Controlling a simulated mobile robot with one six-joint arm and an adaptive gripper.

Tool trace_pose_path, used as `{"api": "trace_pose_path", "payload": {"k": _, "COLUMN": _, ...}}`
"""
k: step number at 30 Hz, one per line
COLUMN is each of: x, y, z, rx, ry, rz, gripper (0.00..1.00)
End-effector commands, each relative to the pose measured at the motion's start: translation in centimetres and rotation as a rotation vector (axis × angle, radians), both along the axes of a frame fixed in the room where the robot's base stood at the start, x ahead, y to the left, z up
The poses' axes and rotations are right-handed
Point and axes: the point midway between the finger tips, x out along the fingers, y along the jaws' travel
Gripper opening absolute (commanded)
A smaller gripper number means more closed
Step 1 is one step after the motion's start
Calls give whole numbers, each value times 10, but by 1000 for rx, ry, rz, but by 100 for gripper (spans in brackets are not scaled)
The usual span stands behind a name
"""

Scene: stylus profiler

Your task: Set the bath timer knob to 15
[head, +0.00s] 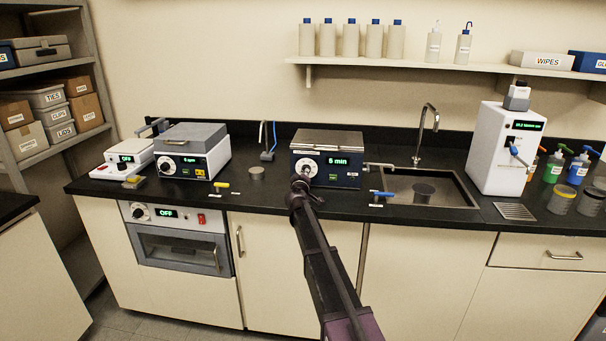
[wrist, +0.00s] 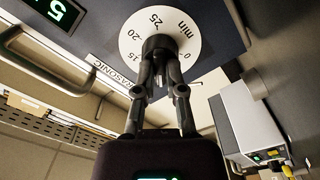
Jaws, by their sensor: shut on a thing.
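The ultrasonic bath (head: 350,182) is a dark blue box with a grey lid on the black counter. Its display (head: 338,161) reads 5 min, and the wrist view shows part of the display (wrist: 57,12) with a 5. The timer dial (wrist: 130,42) is a white disc with min, 15, 20 and 25 legible. The dark timer knob (wrist: 158,43) stands at its centre. My gripper (wrist: 160,78) is shut on the knob, its fingers on either side of it. In the head view, my gripper (head: 301,181) covers part of the dial. The knob's pointer cannot be made out.
A sink (head: 455,193) with a tap lies right of the bath. A blue-handled valve (head: 381,194) and a yellow-handled valve (head: 222,185) stand near the counter's front edge.

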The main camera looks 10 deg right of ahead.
Motion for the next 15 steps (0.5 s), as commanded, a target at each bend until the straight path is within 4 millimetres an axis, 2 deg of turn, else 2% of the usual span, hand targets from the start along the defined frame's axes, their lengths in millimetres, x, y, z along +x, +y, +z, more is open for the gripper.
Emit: {"api": "trace_pose_path", "payload": {"k": 15, "x": 1, "y": -1, "z": 0, "rx": 54, "ry": -18, "rz": -1, "gripper": 0}}
